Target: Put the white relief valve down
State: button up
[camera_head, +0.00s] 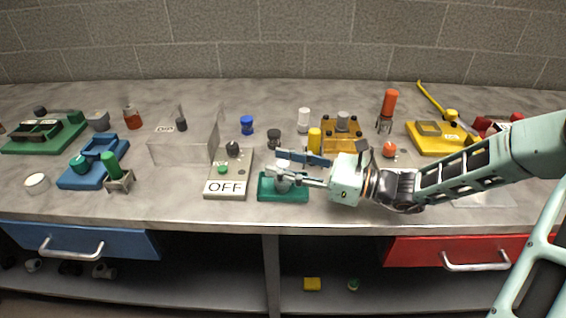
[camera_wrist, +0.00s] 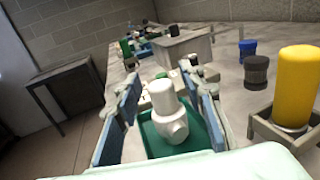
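The white relief valve (camera_wrist: 168,118) stands upright on the green tray (camera_wrist: 195,146) in the wrist view, its rounded side outlet turned towards the camera. In the head view the valve (camera_head: 283,184) is partly hidden behind my fingers, over the green tray (camera_head: 290,197) near the front of the bench. My gripper (camera_head: 275,164) reaches in from the right. In the wrist view my gripper (camera_wrist: 163,80) is open, with one finger on each side of the valve and a visible gap on both sides. Whether the valve's base rests fully on the tray is hard to tell.
Left of the tray is the grey OFF panel (camera_head: 228,188) with a green button and dark knob. A yellow cylinder (camera_head: 314,141) stands close behind my fingers. A clear box (camera_head: 185,140) and a blue tray (camera_head: 95,165) lie further left.

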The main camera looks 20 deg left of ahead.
jog(key=shift+d+r, duration=0.15)
jog(key=shift+r, duration=0.05)
jog(key=d, duration=0.8)
jog(key=s+d+p, duration=0.1)
jog(key=d, duration=0.2)
jog(key=shift+d, duration=0.4)
jog(key=shift+a, duration=0.1)
